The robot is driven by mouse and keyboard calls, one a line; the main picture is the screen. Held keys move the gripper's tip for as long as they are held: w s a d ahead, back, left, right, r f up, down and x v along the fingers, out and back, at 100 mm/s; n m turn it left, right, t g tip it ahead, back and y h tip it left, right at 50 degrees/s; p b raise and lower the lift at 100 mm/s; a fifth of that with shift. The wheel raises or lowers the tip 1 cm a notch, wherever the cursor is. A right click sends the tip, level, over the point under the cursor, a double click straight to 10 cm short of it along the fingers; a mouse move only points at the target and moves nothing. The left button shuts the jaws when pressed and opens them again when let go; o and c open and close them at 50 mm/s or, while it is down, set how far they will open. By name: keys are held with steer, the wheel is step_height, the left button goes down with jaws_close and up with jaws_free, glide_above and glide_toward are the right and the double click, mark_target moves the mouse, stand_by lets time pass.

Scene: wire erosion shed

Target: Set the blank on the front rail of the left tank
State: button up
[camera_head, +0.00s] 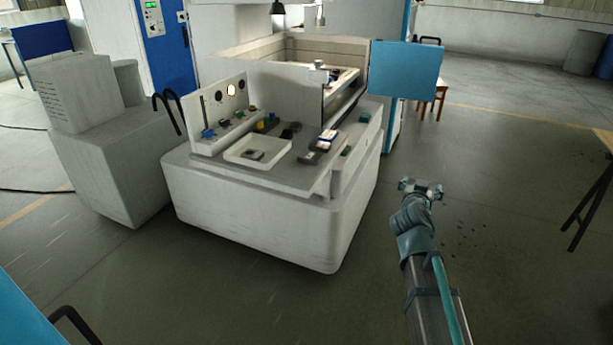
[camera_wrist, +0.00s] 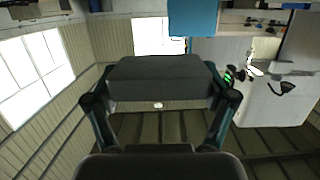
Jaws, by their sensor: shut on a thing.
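My gripper (camera_head: 421,188) is at the right of the machine in the head view, raised over open floor and apart from the machine. In the wrist view the two fingers (camera_wrist: 160,100) are shut on a dark grey block, which I take to be the blank (camera_wrist: 156,80). It spans the space between them. In the head view the blank is too small to make out clearly. A pale, open-topped tank (camera_head: 262,48) stands behind the machine's front worktop. I cannot tell if it is the left tank, and its front rail is not clearly distinguishable.
The grey worktop (camera_head: 278,180) carries a white tray (camera_head: 233,153) and several small coloured and dark items. A blue panel (camera_head: 405,70) stands out at the tank's right. A grey cabinet (camera_head: 112,165) stands at left.

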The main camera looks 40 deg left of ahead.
steer(key=s+a+r, duration=0.2)
steer(key=s+a, duration=0.4)
steer(key=a, duration=0.4)
steer(key=s+a+r, duration=0.2)
steer(key=s+a, duration=0.4)
steer(key=a, duration=0.4)
steer(key=s+a+r+b, duration=0.1)
steer(key=s+a+r, duration=0.2)
steer(key=s+a, duration=0.3)
steer(key=a, duration=0.4)
steer(key=shift+s+a+y, duration=0.2)
steer(key=shift+s+y, duration=0.1)
steer(key=shift+s, duration=0.05)
steer(key=p, duration=0.3)
glide_above(299, 173)
steer(key=s, duration=0.1)
steer(key=f, duration=0.8)
steer(key=shift+s+d+f, duration=0.1)
steer(key=shift+s+d, duration=0.05)
steer(key=shift+d, duration=0.25)
steer(key=shift+w+a+f, duration=0.3)
steer(key=shift+w+f, duration=0.2)
steer(key=shift+f, duration=0.25)
step_height(299, 173, down, 3)
steer(key=shift+f, duration=0.1)
